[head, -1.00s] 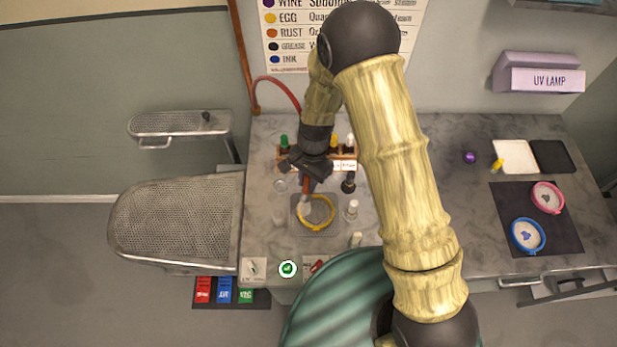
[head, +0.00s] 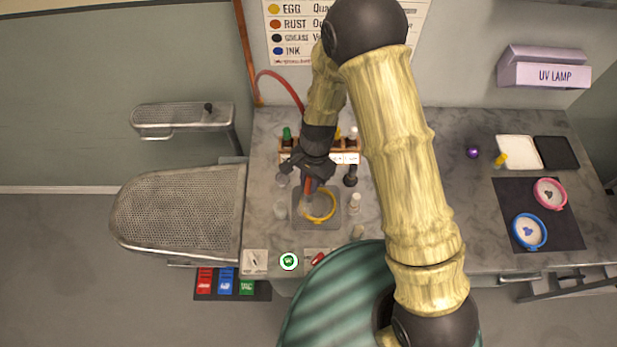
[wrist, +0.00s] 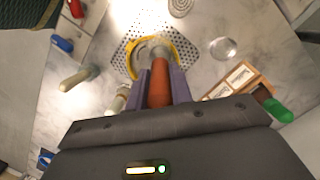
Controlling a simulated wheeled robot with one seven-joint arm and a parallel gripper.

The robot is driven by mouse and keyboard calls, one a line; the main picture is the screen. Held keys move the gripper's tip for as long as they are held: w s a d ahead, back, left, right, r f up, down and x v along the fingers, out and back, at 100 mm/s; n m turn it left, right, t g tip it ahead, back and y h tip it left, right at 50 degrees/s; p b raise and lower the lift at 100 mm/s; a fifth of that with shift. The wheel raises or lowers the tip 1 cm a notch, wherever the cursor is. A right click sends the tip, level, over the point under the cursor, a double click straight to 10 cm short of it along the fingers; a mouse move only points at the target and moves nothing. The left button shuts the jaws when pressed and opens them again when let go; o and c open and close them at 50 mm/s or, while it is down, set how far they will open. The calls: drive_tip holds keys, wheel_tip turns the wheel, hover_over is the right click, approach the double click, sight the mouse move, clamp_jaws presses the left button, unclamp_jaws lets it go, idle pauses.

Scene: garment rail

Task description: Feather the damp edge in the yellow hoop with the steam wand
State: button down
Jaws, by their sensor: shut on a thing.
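The yellow hoop (head: 320,207) lies on a square perforated plate (head: 300,222) on the marble bench. In the wrist view the hoop (wrist: 186,50) is partly hidden behind the wand. My gripper (head: 309,180) is shut on the steam wand, whose orange-brown grip (wrist: 160,85) sits between the fingers. A red hose (head: 285,78) arcs behind my arm. The damp edge cannot be made out.
A wooden rack of bottles (head: 288,143) stands behind the hoop. A white bottle (head: 355,203) and a dark-topped item (head: 350,178) stand to the right. A glass (wrist: 223,48) stands near the plate. Blue (head: 529,231) and pink (head: 550,194) hoops lie on a dark mat at right.

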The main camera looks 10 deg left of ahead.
drive_tip(key=shift+s+d, duration=0.4)
drive_tip(key=shift+s, duration=0.25)
drive_tip(key=shift+d, duration=0.15)
drive_tip(key=shift+s+d+b, duration=0.15)
drive_tip(key=shift+s+d, duration=0.1)
drive_tip(key=shift+d, duration=0.25)
drive_tip(key=shift+s+d+b, duration=0.15)
drive_tip(key=shift+s+d, duration=0.05)
drive_tip(key=shift+d, duration=0.3)
drive_tip(key=shift+w+d, duration=0.25)
drive_tip(key=shift+d, duration=1)
drive_tip(key=shift+w, duration=0.15)
drive_tip(key=shift+w+d, duration=0.75)
drive_tip(key=shift+w, duration=0.1)
